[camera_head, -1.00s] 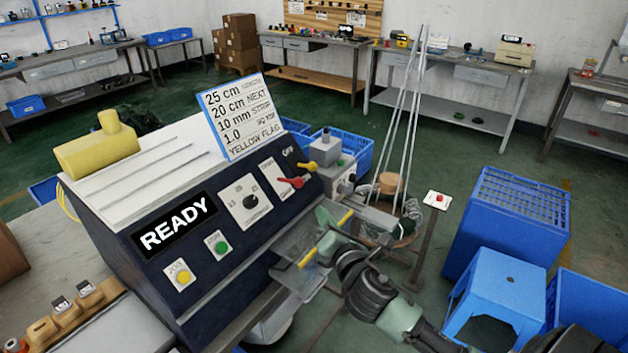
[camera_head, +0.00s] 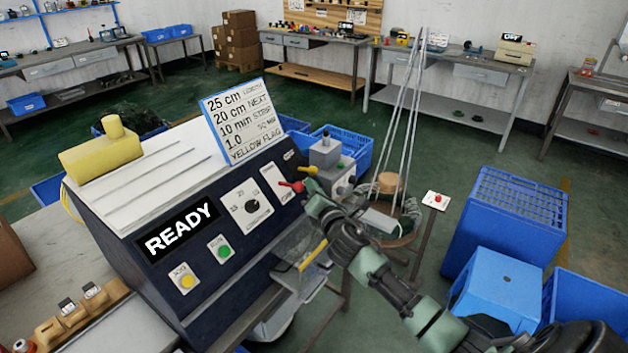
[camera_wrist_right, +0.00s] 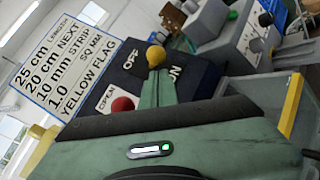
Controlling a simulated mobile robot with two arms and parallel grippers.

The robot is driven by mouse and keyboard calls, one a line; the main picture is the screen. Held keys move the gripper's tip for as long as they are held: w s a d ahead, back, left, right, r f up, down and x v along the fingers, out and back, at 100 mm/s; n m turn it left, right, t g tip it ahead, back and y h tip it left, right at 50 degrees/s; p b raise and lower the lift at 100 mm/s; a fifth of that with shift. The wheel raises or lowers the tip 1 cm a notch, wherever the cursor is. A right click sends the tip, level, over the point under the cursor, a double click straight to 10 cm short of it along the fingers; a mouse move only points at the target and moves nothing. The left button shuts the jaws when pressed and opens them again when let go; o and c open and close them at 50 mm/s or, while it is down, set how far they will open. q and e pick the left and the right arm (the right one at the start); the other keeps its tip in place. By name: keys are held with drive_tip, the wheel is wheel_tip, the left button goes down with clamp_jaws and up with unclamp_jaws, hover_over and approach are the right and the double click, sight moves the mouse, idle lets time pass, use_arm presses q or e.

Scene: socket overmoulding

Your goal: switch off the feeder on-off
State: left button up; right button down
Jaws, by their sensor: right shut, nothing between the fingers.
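The dark machine (camera_head: 180,270) has a slanted front with a READY display. Near its right end is a lever with a yellow knob (camera_head: 308,169). In the right wrist view the yellow knob (camera_wrist_right: 155,56) shows by OFF and ON labels. A red-knobbed lever (camera_head: 291,186) sits beside it, its red knob (camera_wrist_right: 122,105) by an OPEN label. My right gripper (camera_head: 310,187) is shut and empty at these levers; its fingertips (camera_wrist_right: 157,78) are just short of the yellow knob in the wrist view. I cannot tell whether they touch. My left gripper is not in view.
A grey unit (camera_head: 328,155) with a knob on top stands just right of the machine. A board of settings (camera_head: 232,120) rises behind the levers. A stand with a red button (camera_head: 437,199), a stool (camera_head: 497,282) and blue crates (camera_head: 512,215) are to the right.

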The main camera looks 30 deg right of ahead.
sight(311, 169)
drive_tip(key=shift+w+d+r, duration=0.25)
drive_tip(key=shift+d, duration=0.15)
drive_tip(key=shift+w+a+r+p, duration=0.1)
drive_tip(key=shift+r+p, duration=0.8)
drive_tip(key=shift+p, duration=0.1)
drive_tip(key=r+p, duration=0.2)
drive_tip(key=shift+w+a+r, duration=0.1)
drive_tip(key=shift+w+r, duration=0.2)
drive_tip(key=shift+w, duration=0.1)
drive_tip(key=w+r+p, duration=0.1)
drive_tip(key=w+a+r+p, duration=0.1)
drive_tip(key=shift+w+r+p, duration=0.1)
drive_tip(key=shift+w+p, duration=0.1)
drive_tip(key=shift+p, duration=0.1)
idle(1.6)
